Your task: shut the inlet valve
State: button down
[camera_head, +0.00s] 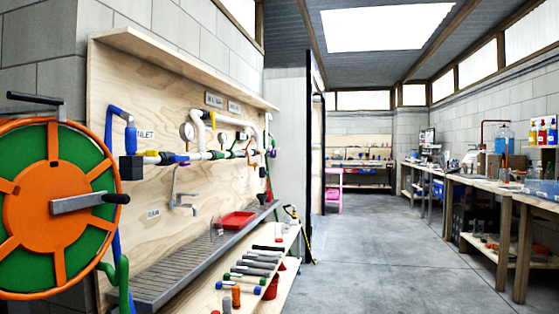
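The INLET label (144,135) is on the plywood panel (105,75) at left. Below it a pipe run starts at a dark block (131,168). A small yellow part (152,153) and a blue fitting (172,158) sit on the pipe close to the label. One of these may be the inlet valve; I cannot tell which, nor how its handle is turned. A blue hose (112,190) hangs beside the block, with a blue end piece (130,136) above it. My gripper is not in view.
A large orange and green hose reel (60,207) with a crank stands at far left. A grey drain shelf (190,268) juts out below the pipes, holding a red tray (237,220). Benches (480,185) line the right wall. The concrete floor (385,255) between is clear.

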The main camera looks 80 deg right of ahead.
aim_at(183, 159)
jog(key=l+z, duration=0.3)
jog(key=z, duration=0.15)
jog(key=l+z, duration=0.25)
jog(key=z, duration=0.15)
jog(key=l+z, duration=0.3)
jog(key=z, duration=0.15)
jog(key=i+l+z, duration=0.1)
jog(key=l+z, duration=0.15)
jog(key=z, duration=0.15)
jog(key=i+l, duration=0.1)
jog(key=l, duration=0.1)
